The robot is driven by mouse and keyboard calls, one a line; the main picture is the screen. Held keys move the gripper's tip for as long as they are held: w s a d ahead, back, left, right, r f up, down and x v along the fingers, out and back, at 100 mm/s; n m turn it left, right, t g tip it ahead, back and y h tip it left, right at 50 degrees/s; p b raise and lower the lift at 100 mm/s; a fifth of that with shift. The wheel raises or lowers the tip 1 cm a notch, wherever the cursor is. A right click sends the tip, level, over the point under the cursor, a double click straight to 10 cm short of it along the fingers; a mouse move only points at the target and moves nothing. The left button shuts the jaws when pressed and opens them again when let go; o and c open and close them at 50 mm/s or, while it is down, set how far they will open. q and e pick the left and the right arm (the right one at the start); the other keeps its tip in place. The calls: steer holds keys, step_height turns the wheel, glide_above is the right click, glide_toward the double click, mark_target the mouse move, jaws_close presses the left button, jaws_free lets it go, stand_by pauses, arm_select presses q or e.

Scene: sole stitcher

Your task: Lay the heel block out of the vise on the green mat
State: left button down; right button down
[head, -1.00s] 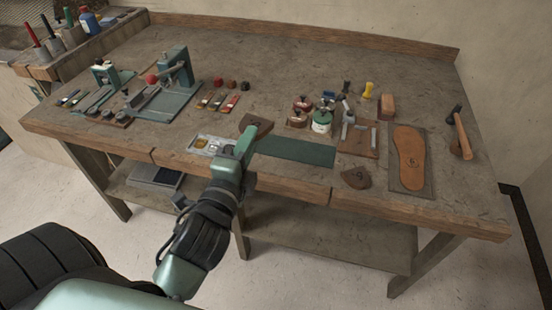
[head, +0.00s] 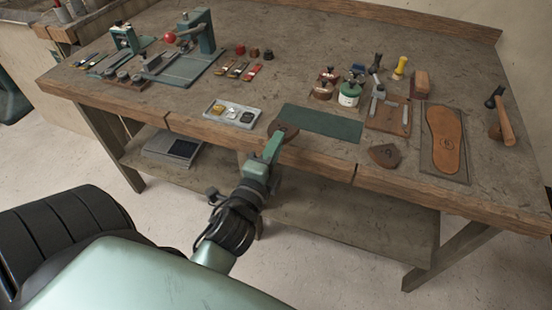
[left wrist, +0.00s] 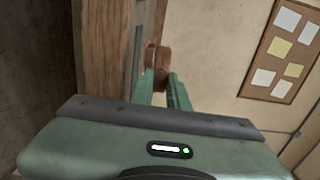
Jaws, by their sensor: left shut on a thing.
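My left gripper (head: 276,140) is shut on a brown block (head: 287,131), which looks like the heel block, at the table's front edge. The block is at the left end of the green mat (head: 322,123); I cannot tell whether it touches the mat or table. The left wrist view shows the block (left wrist: 159,58) between the fingertips (left wrist: 159,78). The mat's top is bare in the head view. I cannot tell which of the green devices at the back left is the vise. My right gripper is not in view.
A grey tray (head: 232,114) with small parts lies left of the mat. A brown leather piece (head: 384,156) lies to the right. Jars (head: 349,94), a tool board (head: 388,117) and a sole (head: 446,140) stand or lie beyond. A green press (head: 200,40) is far left.

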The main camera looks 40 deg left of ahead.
arm_select(q)
steer(key=shift+f+b, duration=0.5)
steer(key=shift+f, duration=1.6)
steer(key=shift+f, duration=0.15)
steer(key=c, duration=1.4)
jaws_free()
steer(key=shift+r, duration=0.2)
